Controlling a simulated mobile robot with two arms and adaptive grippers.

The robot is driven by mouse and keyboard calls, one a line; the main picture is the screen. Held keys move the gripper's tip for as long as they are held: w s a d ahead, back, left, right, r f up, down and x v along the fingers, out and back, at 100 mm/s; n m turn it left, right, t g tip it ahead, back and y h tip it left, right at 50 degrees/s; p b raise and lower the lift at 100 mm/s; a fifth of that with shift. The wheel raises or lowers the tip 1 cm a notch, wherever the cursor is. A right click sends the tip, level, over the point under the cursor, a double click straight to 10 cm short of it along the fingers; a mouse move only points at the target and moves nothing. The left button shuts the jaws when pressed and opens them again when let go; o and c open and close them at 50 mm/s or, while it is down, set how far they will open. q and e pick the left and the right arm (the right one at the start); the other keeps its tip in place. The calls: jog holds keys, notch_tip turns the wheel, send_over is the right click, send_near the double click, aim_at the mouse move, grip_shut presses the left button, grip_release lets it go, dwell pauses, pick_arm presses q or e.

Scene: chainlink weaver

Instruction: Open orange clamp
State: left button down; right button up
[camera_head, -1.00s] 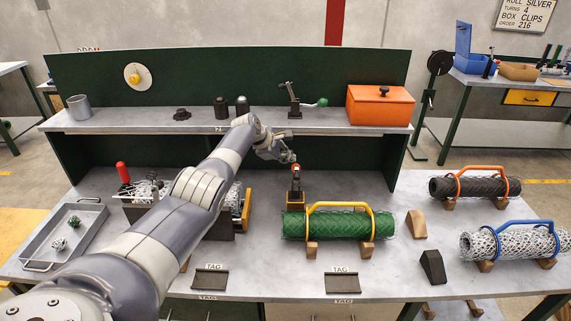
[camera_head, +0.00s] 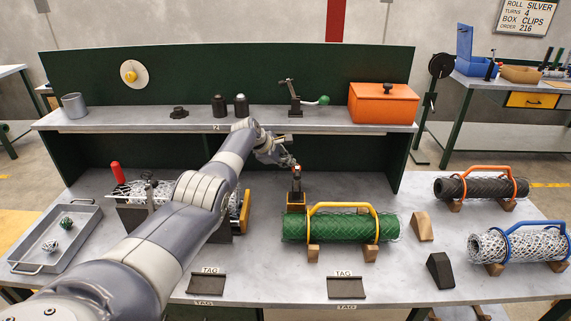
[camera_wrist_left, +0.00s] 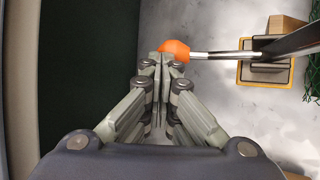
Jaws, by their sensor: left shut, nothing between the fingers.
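The orange clamp (camera_head: 297,184) stands on a wooden block on the table, behind the green mesh roll. Its orange knob (camera_wrist_left: 174,48) and steel lever show in the left wrist view; the lever runs right from the knob. My left gripper (camera_head: 290,163) is right at the top of the clamp. In the left wrist view my gripper's fingers (camera_wrist_left: 158,62) are shut together with nothing between them. Their tips are beside or against the knob; I cannot tell whether they touch. My right gripper is out of view.
A green mesh roll (camera_head: 335,228) under a yellow handle lies in front of the clamp. A wire-filled holder with a red handle (camera_head: 118,172) stands left.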

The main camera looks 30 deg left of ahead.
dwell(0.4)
pick_arm(q)
jog(key=s+a+r+p, duration=0.2)
jog(key=r, duration=0.4)
jog(key=s+a+r+p, duration=0.2)
jog(key=s+r, duration=0.1)
jog(key=r, duration=0.3)
jog(key=shift+s, duration=0.25)
